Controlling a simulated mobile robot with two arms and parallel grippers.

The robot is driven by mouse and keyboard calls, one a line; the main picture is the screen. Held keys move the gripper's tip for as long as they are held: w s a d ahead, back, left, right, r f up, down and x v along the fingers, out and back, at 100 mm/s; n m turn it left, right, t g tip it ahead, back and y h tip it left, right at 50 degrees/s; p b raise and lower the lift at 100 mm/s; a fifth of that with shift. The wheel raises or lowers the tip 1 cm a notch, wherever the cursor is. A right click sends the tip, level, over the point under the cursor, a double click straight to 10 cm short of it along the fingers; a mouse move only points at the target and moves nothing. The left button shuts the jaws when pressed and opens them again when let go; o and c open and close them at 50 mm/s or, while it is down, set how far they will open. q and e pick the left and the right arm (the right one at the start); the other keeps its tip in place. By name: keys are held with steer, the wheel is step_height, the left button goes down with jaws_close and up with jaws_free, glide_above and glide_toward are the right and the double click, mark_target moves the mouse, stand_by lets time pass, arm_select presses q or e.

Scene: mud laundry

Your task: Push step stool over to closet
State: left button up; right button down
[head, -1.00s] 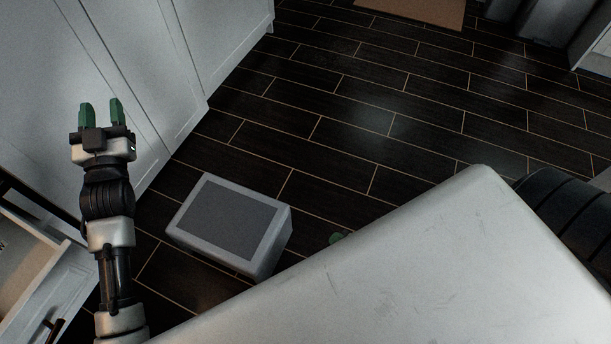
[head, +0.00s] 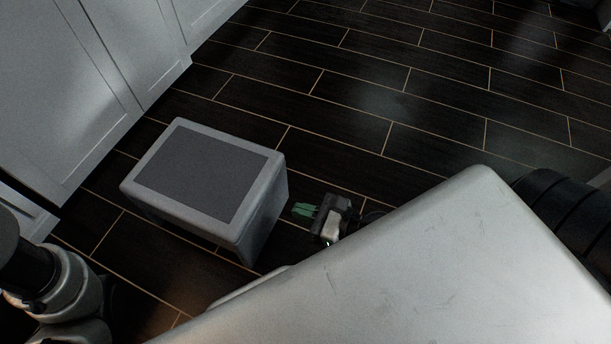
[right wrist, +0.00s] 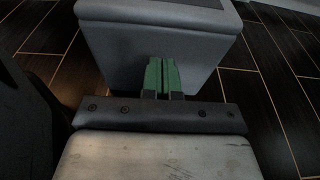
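The step stool (head: 262,212) is a light grey block with a dark grey top panel, standing upright on the dark floor left of centre in the head view. In the right wrist view its side (right wrist: 205,55) fills the top middle, just beyond my fingertips. My right gripper (head: 300,210) is low beside the stool's right side, its green fingers pointing at it. In the right wrist view its green fingers (right wrist: 163,75) are together with nothing between them. I cannot tell whether they touch the stool. My left arm shows at the lower left; its gripper is out of view.
White panelled cabinet doors (head: 100,80) stand along the upper left. The dark plank floor (head: 390,100) is clear beyond and right of the stool. My own pale body covers the lower right.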

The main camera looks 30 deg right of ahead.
mark_target(263, 197)
steer(key=w+a+p, duration=0.1)
steer(key=w, duration=0.1)
steer(key=w+a+p, duration=0.1)
steer(key=w+a, duration=0.1)
steer(key=shift+w+a+r+p, duration=0.1)
steer(key=shift+a+r+p, duration=0.1)
steer(key=shift+p, duration=0.1)
steer(key=shift+x, duration=0.8)
steer(key=shift+w, duration=0.1)
